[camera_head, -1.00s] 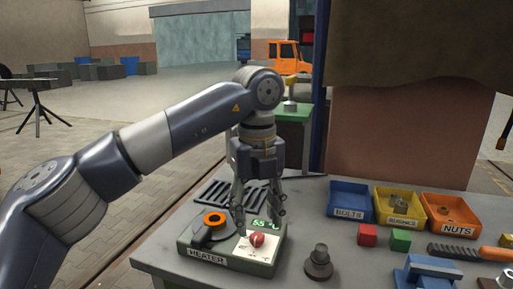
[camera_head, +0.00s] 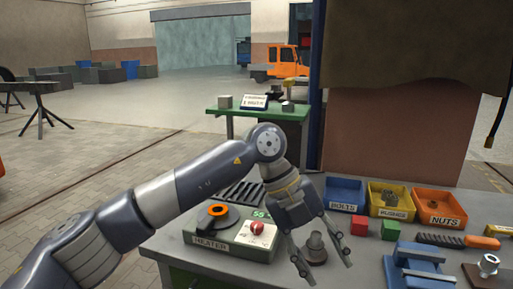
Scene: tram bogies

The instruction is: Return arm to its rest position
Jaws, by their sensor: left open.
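My left arm comes in from the left, and its gripper (camera_head: 322,268) is open and empty. It hangs over the grey bench (camera_head: 178,250), with its fingers pointing down on either side of a dark grey stepped part (camera_head: 316,247) in the picture. I cannot tell how far above that part they are. The green heater (camera_head: 228,241) stands to the left of the gripper, with an orange ring, a red knob and a green display that is partly hidden by my arm. My right gripper is not in view.
Blue bolts (camera_head: 344,207), yellow bushings (camera_head: 388,213) and orange nuts (camera_head: 437,221) bins line the bench's back. A red cube (camera_head: 359,226), a green cube (camera_head: 390,230), an orange-handled tool (camera_head: 480,242) and a blue fixture (camera_head: 417,268) lie right. A green table (camera_head: 262,112) stands behind.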

